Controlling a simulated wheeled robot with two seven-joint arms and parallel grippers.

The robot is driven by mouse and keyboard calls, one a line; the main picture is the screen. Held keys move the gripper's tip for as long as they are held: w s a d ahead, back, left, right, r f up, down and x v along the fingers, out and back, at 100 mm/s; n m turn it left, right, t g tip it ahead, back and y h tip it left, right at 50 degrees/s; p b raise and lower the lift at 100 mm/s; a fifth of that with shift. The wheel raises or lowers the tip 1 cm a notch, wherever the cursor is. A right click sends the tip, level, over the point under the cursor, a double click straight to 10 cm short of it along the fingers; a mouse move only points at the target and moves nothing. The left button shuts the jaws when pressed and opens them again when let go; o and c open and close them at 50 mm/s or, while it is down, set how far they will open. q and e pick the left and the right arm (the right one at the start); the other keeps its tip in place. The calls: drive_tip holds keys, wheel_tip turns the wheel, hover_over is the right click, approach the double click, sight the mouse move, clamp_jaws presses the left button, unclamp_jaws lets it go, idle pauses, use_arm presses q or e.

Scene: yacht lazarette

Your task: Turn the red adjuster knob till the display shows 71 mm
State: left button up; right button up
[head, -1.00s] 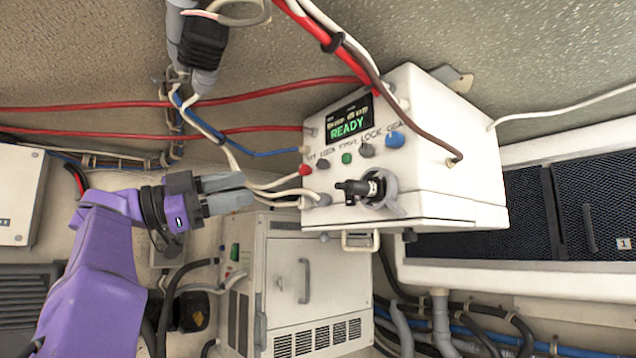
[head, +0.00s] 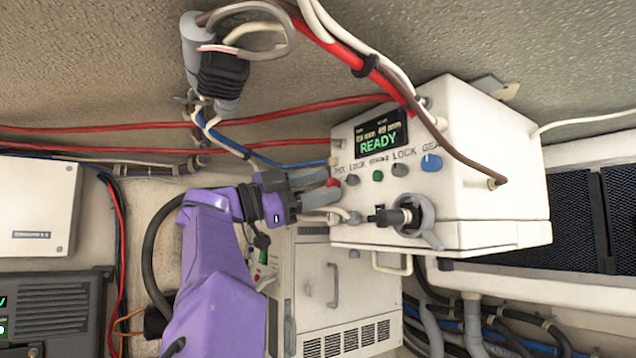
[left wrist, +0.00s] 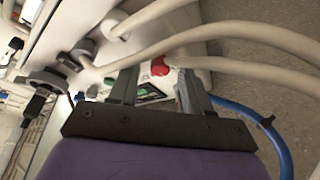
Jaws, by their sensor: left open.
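The white control box (head: 480,150) carries a dark display (head: 380,134) reading READY in green; smaller figures in mm above it are too blurred to read surely. The red adjuster knob (head: 331,183) is at the left end of the row of controls, partly hidden by my fingers. My left gripper (head: 328,186) is open, with its fingertips at the knob. In the left wrist view the red knob (left wrist: 160,67) shows between and just beyond the two fingertips (left wrist: 157,78). I cannot tell whether they touch it. My right gripper is not in view.
Beside the red knob are a grey, a green (head: 378,175), another grey and a blue knob (head: 431,162). A black plug in a grey collar (head: 408,216) sticks out below. Pale cables (left wrist: 215,35) pass close to my fingers. A white cabinet (head: 335,285) stands below.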

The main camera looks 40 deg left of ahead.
use_arm(q)
clamp_jaws()
drive_tip(key=shift+m, duration=0.3)
drive_tip(key=m+g+b, duration=0.1)
drive_tip(key=m, duration=0.1)
drive_tip(key=shift+m, duration=0.4)
drive_tip(key=shift+a+r+m+g+b, duration=0.15)
drive_tip(key=shift+m+g, duration=0.25)
drive_tip(key=shift+m, duration=0.45)
drive_tip(key=shift+d+r+m+g+b, duration=0.1)
drive_tip(key=shift+m+g+b, duration=0.25)
drive_tip(key=shift+m, duration=0.5)
